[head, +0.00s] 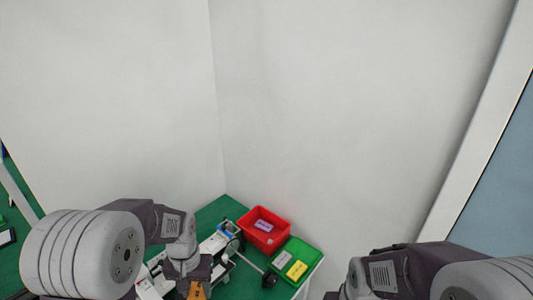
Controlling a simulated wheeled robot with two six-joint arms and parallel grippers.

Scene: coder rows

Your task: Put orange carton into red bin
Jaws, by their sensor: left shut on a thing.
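My left gripper (197,281) is low in the head view, left of centre, pointing down. It is shut on the orange carton (197,292), whose lower part is cut off by the picture's bottom edge. The red bin (247,229) stands on the green table to the right of and beyond the gripper, with a purple item (263,225) inside it. The carton is apart from the bin. My right arm comes in at the lower right, but its gripper fingers are out of the picture.
A green bin (309,253) with a yellow item (297,269) and a pale item (282,259) stands in front of the red bin, to the right. A white machine with a dark round part (269,280) lies between gripper and bins. White walls rise behind the green table (215,211).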

